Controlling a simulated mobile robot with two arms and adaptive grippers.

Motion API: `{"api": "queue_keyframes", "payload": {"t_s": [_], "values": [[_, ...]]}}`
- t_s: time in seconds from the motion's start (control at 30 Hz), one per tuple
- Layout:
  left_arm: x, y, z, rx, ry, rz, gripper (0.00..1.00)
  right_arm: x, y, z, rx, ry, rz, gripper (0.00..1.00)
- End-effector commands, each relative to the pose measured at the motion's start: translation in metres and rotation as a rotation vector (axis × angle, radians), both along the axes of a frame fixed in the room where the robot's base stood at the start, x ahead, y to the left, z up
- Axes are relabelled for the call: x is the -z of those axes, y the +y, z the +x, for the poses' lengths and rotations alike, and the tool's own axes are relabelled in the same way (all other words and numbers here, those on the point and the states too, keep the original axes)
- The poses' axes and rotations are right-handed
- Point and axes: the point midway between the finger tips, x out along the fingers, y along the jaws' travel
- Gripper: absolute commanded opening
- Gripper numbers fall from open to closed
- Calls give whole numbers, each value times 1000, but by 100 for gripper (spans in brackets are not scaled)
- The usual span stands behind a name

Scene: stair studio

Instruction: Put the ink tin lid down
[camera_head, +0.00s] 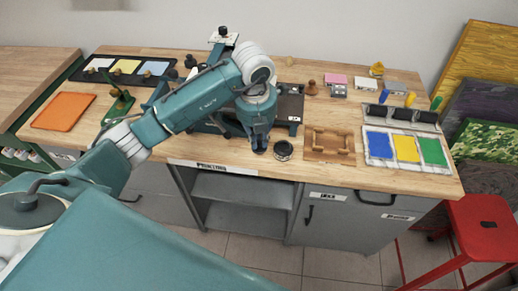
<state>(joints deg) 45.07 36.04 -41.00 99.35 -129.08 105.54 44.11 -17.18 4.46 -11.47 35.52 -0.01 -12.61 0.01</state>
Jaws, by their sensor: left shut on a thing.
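My left gripper (259,141) points down over the front part of the wooden worktop. It is shut on a small dark thing, which looks like the ink tin lid (259,150), mostly hidden by the fingers. I cannot tell whether the lid touches the worktop. A round dark tin (284,151), apparently the ink tin, stands on the worktop just right of the gripper, close to the front edge. My right gripper is not in view.
A wooden tray (330,157) stands right of the tin, then an ink tray (406,164) with blue, yellow and green areas. A dark press (289,104) stands behind the gripper. An orange sheet (63,111) lies at the left. A red stool (483,222) stands right of the bench.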

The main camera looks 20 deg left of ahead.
Motion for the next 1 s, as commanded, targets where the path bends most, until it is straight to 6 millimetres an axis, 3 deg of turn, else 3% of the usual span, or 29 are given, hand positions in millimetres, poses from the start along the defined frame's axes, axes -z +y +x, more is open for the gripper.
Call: {"api": "queue_keyframes", "payload": {"t_s": [0.5, 0.9, 0.93, 1.0], "values": [[59, -1, 0, 1, 0, 0, 0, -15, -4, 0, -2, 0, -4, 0], [66, 0, 0, 1, -1, 0, 0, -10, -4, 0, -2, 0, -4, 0], [65, -1, 0, 1, -1, 0, 20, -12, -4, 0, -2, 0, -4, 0], [64, -1, 0, 1, -1, 0, 33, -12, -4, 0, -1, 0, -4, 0]]}}
